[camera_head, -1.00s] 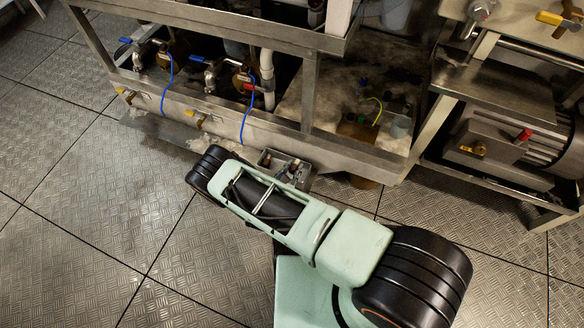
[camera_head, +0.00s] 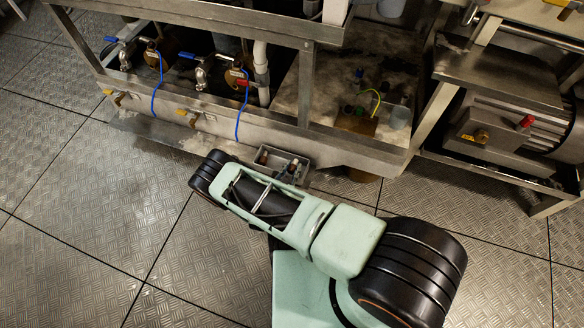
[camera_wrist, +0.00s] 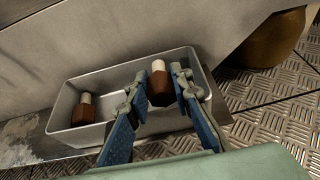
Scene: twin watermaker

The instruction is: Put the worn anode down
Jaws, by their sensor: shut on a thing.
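A worn anode (camera_wrist: 160,88), a rust-brown hex body with a pale cylindrical end, is between the fingers of my gripper (camera_wrist: 159,82) in the wrist view. The fingers are shut on it. It is over the right part of a grey open tray (camera_wrist: 72,136); whether it touches the tray floor I cannot tell. A second, similar brown piece (camera_wrist: 82,111) with a pale end lies in the tray's left end.
The tray stands close against a steel frame (camera_head: 345,150) carrying valves with blue handles (camera_head: 200,62) and blue cables. A pump unit (camera_head: 500,125) is on a rack at right. A rounded brown object (camera_wrist: 272,38) is beyond the tray. Patterned metal floor (camera_head: 90,230) is clear at left.

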